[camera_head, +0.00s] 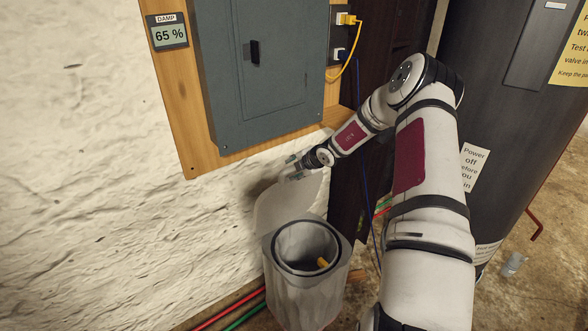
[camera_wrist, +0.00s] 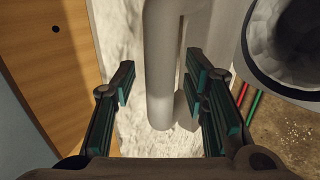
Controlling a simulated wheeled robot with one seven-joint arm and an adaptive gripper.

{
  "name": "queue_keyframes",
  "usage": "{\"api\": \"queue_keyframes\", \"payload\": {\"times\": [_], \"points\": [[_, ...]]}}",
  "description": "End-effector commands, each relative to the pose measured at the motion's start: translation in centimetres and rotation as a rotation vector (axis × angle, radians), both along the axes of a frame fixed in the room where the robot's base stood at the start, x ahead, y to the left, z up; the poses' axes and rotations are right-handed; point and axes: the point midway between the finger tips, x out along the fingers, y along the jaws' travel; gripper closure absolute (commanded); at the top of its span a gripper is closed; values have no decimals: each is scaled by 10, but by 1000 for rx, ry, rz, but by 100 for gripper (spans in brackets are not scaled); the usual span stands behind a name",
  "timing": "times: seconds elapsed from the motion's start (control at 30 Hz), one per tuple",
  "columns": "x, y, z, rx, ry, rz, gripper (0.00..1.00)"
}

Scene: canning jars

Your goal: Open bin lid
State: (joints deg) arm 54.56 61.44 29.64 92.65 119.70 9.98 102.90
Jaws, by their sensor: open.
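The grey-white bin (camera_head: 305,295) stands on the floor against the wall, with its round mouth uncovered. The bin lid (camera_head: 285,208) is raised, standing up at the back of the bin near the wall. My gripper (camera_head: 293,168) is at the lid's upper edge, with its fingers toward the wall. In the wrist view my open gripper (camera_wrist: 158,88) has a pale grey part of the lid (camera_wrist: 162,65) between its green-padded fingers. I cannot tell whether either finger touches it. The bin's dark opening (camera_wrist: 296,40) shows at the upper right there.
A grey electrical panel (camera_head: 264,75) on a wooden board (camera_head: 176,110) is just above my gripper. A dark tank (camera_head: 505,110) stands at the right. Red and green hoses (camera_head: 232,310) lie by the bin. Something yellow (camera_head: 322,263) is inside the bin.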

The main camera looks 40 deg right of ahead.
Motion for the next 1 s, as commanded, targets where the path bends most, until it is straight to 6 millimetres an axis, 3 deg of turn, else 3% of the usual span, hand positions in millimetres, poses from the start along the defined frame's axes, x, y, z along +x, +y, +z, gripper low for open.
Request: {"api": "queue_keyframes", "payload": {"times": [0.23,0.7,1.0], "points": [[-9,-1,8,-1,1,-1,60],[-74,-4,67,-1,0,-3,60],[-89,-3,80,1,0,-1,60]]}}
